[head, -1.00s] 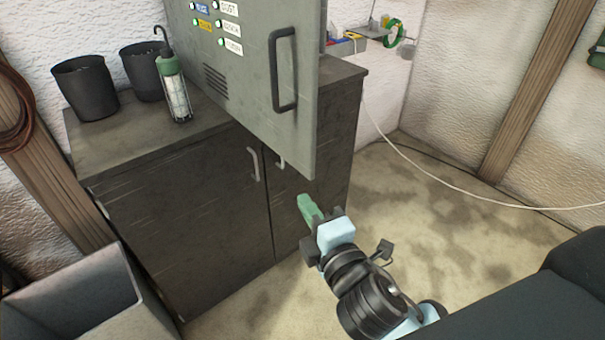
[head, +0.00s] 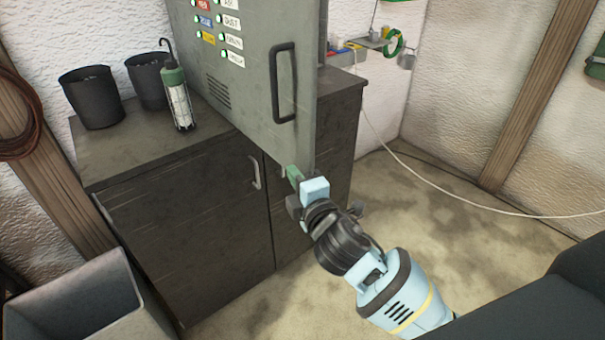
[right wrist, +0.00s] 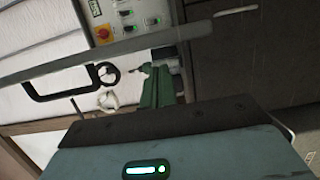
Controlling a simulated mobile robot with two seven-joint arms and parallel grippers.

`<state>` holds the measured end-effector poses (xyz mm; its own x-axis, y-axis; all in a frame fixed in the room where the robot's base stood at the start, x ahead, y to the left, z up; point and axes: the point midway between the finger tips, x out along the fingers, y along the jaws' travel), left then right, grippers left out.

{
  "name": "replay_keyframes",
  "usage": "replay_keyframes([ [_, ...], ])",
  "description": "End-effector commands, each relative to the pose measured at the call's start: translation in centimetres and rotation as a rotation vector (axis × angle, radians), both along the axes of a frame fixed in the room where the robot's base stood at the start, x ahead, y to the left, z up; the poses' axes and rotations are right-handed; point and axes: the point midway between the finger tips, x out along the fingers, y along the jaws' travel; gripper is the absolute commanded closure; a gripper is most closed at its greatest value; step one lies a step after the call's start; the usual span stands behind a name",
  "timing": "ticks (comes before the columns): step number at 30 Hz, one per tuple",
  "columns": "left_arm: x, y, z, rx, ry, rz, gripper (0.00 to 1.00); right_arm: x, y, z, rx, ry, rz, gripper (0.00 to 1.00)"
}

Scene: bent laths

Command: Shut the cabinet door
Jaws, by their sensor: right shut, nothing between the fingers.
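The grey cabinet door (head: 255,75) stands open above the dark cupboard, with labels, a vent and a dark bar handle (head: 283,85) on its face. In the right wrist view the door shows nearly edge-on as a grey strip (right wrist: 210,36), with its handle (right wrist: 38,92) on the left. My right gripper (head: 292,174) has green fingers, shut and empty, at the door's lower free corner. Its fingers also show in the right wrist view (right wrist: 158,88), close to the door edge; I cannot tell whether they touch it. My left gripper is not in view.
The dark cupboard (head: 190,225) carries two black pots (head: 92,97) and a caged work lamp (head: 178,95). A grey bin (head: 85,300) stands at the lower left. A panel with a red knob (right wrist: 103,32) shows beyond the door edge. Floor to the right is clear except a pale cable (head: 450,195).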

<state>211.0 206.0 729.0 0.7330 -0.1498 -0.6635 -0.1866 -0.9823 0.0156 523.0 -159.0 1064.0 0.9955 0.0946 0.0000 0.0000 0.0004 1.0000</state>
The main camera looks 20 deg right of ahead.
Motion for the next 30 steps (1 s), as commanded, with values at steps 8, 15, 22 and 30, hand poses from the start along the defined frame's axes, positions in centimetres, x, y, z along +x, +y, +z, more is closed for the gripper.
replay_keyframes([
  [8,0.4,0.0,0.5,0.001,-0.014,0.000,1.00,0.5,-1.5,0.0,0.000,0.000,0.000,1.00],
  [15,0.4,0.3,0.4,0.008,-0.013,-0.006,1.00,0.5,-1.6,0.0,0.000,0.001,0.000,1.00],
  [22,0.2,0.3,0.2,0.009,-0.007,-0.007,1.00,0.6,-2.1,-0.1,-0.001,0.002,0.002,1.00],
  [30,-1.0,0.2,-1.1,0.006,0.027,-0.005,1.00,0.9,-5.4,-0.4,-0.008,0.005,0.025,1.00],
])
